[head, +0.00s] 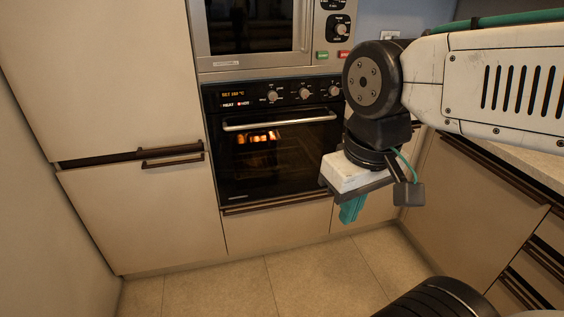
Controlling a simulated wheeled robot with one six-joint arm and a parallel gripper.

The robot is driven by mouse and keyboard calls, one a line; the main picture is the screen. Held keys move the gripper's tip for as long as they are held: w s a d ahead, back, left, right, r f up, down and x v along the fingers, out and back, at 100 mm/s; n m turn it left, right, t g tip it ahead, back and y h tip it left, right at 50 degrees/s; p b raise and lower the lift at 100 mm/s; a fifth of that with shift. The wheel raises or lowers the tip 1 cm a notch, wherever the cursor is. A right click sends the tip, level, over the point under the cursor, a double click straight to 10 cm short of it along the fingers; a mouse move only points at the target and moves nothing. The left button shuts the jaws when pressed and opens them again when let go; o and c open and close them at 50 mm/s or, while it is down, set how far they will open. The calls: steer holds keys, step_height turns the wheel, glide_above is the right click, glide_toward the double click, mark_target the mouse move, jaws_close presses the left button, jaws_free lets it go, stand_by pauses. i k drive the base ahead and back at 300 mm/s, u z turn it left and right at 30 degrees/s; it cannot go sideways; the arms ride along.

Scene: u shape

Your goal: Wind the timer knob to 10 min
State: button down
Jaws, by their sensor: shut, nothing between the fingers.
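The built-in oven (215,150) has a black front panel with a row of three round silver knobs: a left knob (272,96), a middle knob (304,93) and a right knob (333,90). The lettering around the knobs is too small to tell which is the timer or where each points. My gripper (350,209) hangs with its teal fingers pointing down, shut and empty, in front of and below the oven's right side, apart from every knob.
The oven door is closed, with a long bar handle (280,121) and a lit interior. Its display (232,94) glows orange. Green (322,55) and red (343,55) buttons sit below the microwave knob. Cabinets and a counter (530,160) stand right; the tiled floor (220,290) is clear.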

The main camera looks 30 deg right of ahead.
mark_target(334, 90)
steer(key=k, duration=1.25)
steer(key=z, duration=0.75)
steer(key=i, duration=0.7)
steer(key=z, duration=0.3)
steer(key=i, duration=1.25)
steer(key=u, duration=0.65)
